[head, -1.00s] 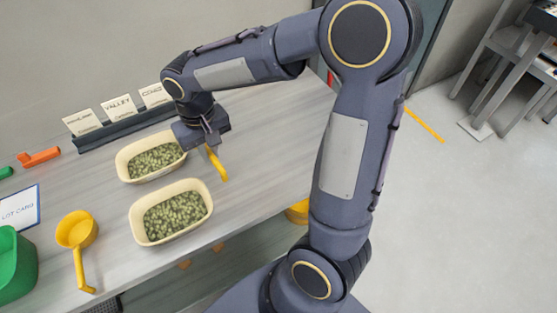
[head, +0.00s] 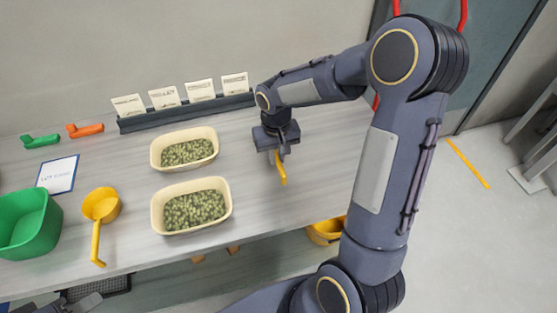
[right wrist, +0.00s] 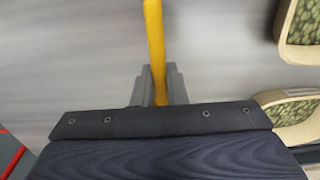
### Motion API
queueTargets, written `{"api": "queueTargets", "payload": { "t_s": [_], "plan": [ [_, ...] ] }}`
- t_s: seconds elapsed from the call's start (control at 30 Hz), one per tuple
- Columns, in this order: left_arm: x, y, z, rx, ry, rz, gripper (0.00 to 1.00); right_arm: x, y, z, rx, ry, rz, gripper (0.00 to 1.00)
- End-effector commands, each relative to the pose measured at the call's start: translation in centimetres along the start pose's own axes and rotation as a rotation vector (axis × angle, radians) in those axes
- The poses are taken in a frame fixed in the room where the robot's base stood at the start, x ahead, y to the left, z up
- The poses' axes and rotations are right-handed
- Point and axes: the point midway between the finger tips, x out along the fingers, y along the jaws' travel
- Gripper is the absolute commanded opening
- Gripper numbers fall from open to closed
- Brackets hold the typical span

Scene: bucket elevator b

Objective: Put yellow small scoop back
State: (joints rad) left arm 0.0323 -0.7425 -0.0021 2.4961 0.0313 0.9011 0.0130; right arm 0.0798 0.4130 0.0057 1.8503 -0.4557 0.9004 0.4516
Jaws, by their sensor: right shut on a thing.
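My right gripper (head: 282,152) is shut on the yellow small scoop (head: 281,172) above the table, to the right of the two cream trays. In the right wrist view the yellow bar of the scoop (right wrist: 154,50) runs up from between the grey fingers (right wrist: 158,88). The rest of the scoop is hidden by the gripper. A small green scoop (head: 42,140) and a small orange scoop (head: 86,130) lie at the back left of the table. Part of my left gripper (head: 85,303) shows at the bottom left edge; its fingers are too cut off to judge.
Two cream trays (head: 157,150) (head: 157,222) hold green pellets. A dark rack (head: 185,112) with several cards stands behind them. A larger yellow scoop (head: 101,205), green tub (head: 28,225) and lot card (head: 58,174) are at left. A yellow bucket (head: 325,231) sits below the table edge.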

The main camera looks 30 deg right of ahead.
Motion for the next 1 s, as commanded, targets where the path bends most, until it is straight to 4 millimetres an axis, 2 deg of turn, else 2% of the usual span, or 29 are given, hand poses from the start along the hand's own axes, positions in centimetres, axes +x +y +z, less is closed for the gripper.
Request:
{"api": "queueTargets", "payload": {
  "t_s": [0.17, 0.4, 0.83, 0.87, 1.0],
  "plan": [
    [-0.2, 0.1, -0.1, 0.000, 0.000, 0.000, 0.36, 1.1, 0.6, -0.7, 0.001, -0.001, 0.001, 0.00],
    [-0.2, 0.1, -0.1, 0.000, 0.000, 0.000, 0.36, 4.3, 0.8, -1.0, -0.001, -0.002, 0.001, 0.00],
    [0.2, -0.1, 0.1, 0.000, 0.000, 0.000, 0.36, 5.1, 0.8, -1.0, -0.001, 0.001, 0.000, 0.00],
    [0.1, 0.0, 0.1, 0.000, 0.000, 0.000, 0.36, 5.0, 0.8, -1.0, -0.001, 0.001, 0.000, 0.15],
    [0.0, 0.0, 0.0, 0.000, 0.000, 0.000, 0.36, 4.9, 0.8, -1.0, -0.001, 0.001, 0.000, 0.33]
  ]
}}
